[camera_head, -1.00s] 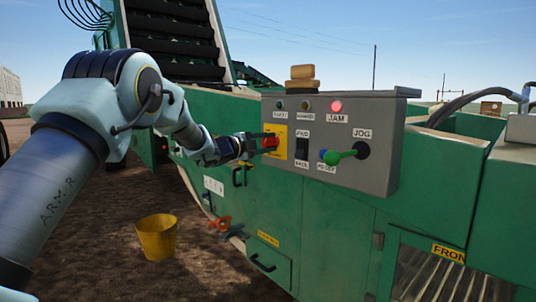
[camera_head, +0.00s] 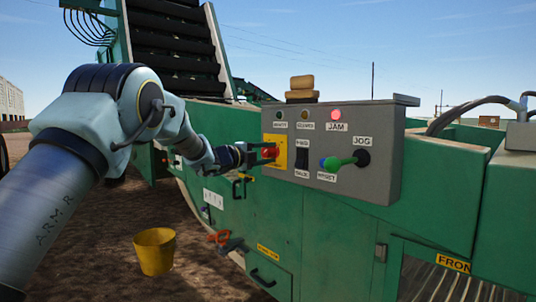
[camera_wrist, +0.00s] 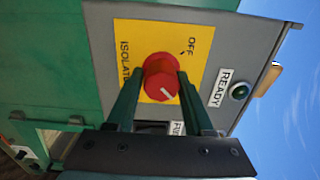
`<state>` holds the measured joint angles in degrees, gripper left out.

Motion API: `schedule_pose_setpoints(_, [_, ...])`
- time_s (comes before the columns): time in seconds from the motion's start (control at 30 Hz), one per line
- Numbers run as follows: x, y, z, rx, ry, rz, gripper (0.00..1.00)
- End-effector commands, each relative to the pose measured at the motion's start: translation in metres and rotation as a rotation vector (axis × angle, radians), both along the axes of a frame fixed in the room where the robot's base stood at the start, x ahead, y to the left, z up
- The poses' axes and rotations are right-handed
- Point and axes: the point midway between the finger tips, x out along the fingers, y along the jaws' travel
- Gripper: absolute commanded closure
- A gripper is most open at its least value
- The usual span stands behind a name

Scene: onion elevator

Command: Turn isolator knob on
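The isolator knob (camera_wrist: 161,78) is red with a white mark and sits on a yellow plate (camera_wrist: 190,30) with the words ISOLATOR and OFF. In the wrist view the white mark points to the lower right, away from the OFF label. In the head view the knob (camera_head: 271,153) is at the left end of the grey control box (camera_head: 385,125). My gripper (camera_wrist: 160,74) has its fingers spread, one on each side of the knob; it also shows in the head view (camera_head: 268,153). I cannot tell whether the fingers touch the knob.
A red JAM lamp (camera_head: 336,115) is lit; the READY lamp (camera_wrist: 240,91) looks dark green. A black switch (camera_head: 302,158) and a green-handled JOG lever (camera_head: 345,161) stick out to the right of the knob. A yellow bucket (camera_head: 155,251) stands on the soil.

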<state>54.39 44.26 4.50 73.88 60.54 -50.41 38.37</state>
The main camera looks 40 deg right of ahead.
Motion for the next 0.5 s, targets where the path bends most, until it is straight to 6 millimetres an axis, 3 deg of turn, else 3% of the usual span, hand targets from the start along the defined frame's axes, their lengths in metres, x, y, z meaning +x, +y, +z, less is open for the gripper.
schedule_pose_setpoints(0.2, [0.0002, 0.0000, 0.0005, -0.001, 0.001, 0.001, 0.24])
schedule_pose_setpoints(0.5, [0.0011, 0.0043, 0.0012, -0.001, 0.002, 0.002, 0.24])
